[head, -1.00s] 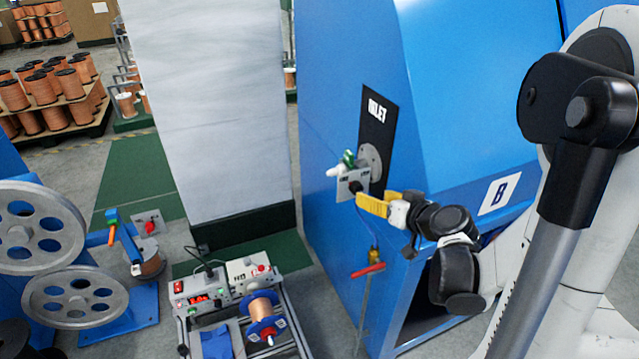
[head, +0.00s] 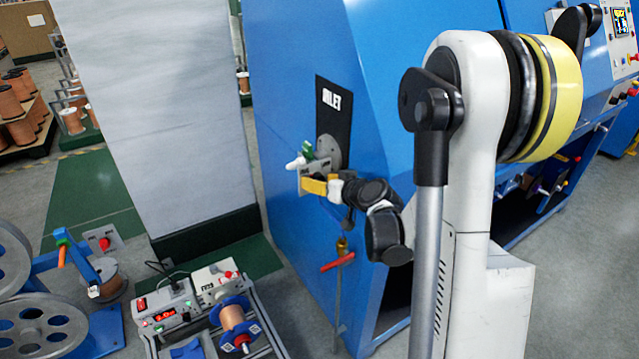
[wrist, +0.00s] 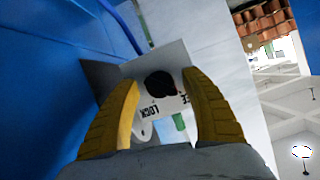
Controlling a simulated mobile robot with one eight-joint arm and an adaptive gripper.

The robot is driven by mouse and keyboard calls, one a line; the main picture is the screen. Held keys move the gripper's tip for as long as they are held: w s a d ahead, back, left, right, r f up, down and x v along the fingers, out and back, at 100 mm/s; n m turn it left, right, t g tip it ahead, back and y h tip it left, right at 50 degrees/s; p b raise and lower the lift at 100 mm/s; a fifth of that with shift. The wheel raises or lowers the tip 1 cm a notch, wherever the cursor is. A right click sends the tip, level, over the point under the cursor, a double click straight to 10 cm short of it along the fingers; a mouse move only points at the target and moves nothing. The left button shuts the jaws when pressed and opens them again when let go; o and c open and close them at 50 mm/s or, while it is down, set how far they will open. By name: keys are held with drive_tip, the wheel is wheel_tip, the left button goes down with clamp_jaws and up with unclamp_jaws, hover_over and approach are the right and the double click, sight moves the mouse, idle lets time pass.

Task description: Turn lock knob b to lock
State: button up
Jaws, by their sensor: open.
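The lock knob is a black round knob (wrist: 160,84) on a light plate (wrist: 146,102) with the printed word LOCK, seen upside down in the wrist view. A second word beside it is partly hidden by a finger. In the head view the plate (head: 318,164) sticks out below the INLET panel, and the knob is mostly hidden there. My gripper (wrist: 160,81) is open, with one yellow finger on each side of the knob. Whether the fingers touch it I cannot tell. In the head view my gripper (head: 313,187) overlaps the plate's lower part.
The blue machine (head: 290,60) stands close beside my arm, with a black INLET panel (head: 334,105). A red-handled valve (head: 338,262) hangs below the gripper. A grey pillar (head: 150,110) and a cart with a copper spool (head: 232,322) stand to the left.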

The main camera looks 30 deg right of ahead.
clamp_jaws()
drive_tip(key=shift+d+f+m+y+b, duration=0.1)
drive_tip(key=shift+m+y+b, duration=0.3)
drive_tip(key=shift+m, duration=0.4)
drive_tip(key=shift+y, duration=0.3)
unclamp_jaws()
drive_tip(key=shift+s, duration=0.1)
drive_tip(key=v, duration=1.2)
